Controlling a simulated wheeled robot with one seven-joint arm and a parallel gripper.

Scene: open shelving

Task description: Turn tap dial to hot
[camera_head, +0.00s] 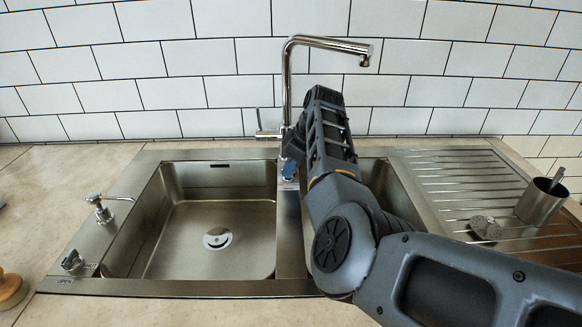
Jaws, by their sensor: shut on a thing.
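The chrome tap (287,85) stands behind the sink divider, its spout bent over to the right. A short lever (266,134) sticks out to the left of its body. My gripper (291,165) points down in front of the lower tap body and is shut on the tap dial. The dial is hidden behind the fingers and my arm, so its setting cannot be seen. A small label (288,187) lies on the steel just below my gripper; its text is too small to read.
The left basin (220,217) is empty; my arm covers much of the right basin. A soap dispenser (100,208) and a drain knob (73,261) sit at the left rim. A metal cup (540,203) and a strainer (486,228) are on the ridged drainboard (450,180).

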